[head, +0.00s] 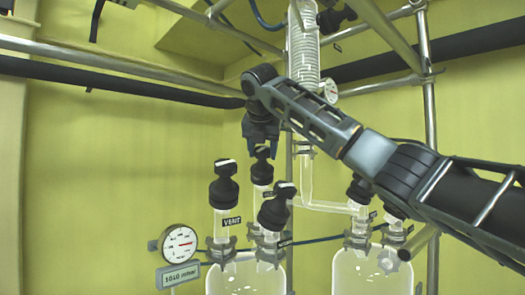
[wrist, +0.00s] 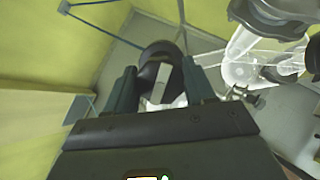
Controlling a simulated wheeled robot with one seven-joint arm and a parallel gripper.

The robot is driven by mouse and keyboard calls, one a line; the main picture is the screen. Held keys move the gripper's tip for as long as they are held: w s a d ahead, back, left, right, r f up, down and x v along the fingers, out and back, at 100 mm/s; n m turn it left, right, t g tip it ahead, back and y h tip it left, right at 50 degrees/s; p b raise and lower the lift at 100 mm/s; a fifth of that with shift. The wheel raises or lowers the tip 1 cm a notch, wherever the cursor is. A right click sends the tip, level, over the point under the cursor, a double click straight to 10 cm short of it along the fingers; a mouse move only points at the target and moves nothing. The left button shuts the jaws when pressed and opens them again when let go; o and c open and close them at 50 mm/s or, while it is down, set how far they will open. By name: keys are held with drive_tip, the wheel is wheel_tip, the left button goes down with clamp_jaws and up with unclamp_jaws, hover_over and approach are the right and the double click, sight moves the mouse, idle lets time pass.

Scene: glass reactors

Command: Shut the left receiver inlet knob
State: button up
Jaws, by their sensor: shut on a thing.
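The left receiver (head: 245,277) is a clear glass vessel with several black knobs on its necks. One black knob (head: 223,190) stands above a VENT label, and another (head: 277,207) tilts at the front right. My gripper (head: 262,148) points down and is shut on the rear black knob (head: 262,172). The label below this rear knob is partly hidden and too small to read. In the wrist view, my gripper (wrist: 158,88) has a finger on each side of the rear knob (wrist: 155,70), which shows a pale stripe on top.
A pressure gauge (head: 179,241) stands at the left. The right receiver (head: 372,274) has black knobs below my arm. A coiled glass condenser (head: 303,50) and metal pipes rise behind. The wall area at left is free.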

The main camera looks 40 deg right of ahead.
drive_tip(key=m+g, duration=0.1)
drive_tip(key=m, duration=0.5)
drive_tip(key=shift+h, duration=0.3)
drive_tip(key=m+g, duration=0.1)
drive_tip(key=m, duration=0.3)
drive_tip(key=shift+m, duration=0.4)
drive_tip(key=m+g, duration=0.1)
drive_tip(key=m, duration=0.3)
drive_tip(key=shift+s+m, duration=0.1)
drive_tip(key=shift+m, duration=0.2)
drive_tip(key=m+g+y, duration=0.1)
drive_tip(key=m, duration=0.3)
drive_tip(key=shift+m, duration=0.3)
drive_tip(key=m+y, duration=0.1)
drive_tip(key=m, duration=0.2)
drive_tip(key=shift+a, duration=0.1)
drive_tip(key=m+y, duration=0.1)
drive_tip(key=m, duration=0.5)
drive_tip(key=shift+y, duration=0.4)
drive_tip(key=m+y, duration=0.1)
drive_tip(key=m, duration=0.3)
drive_tip(key=shift+f+m, duration=0.15)
drive_tip(key=shift+m, duration=0.15)
drive_tip(key=m, duration=0.3)
drive_tip(key=shift+m+t+y, duration=0.4)
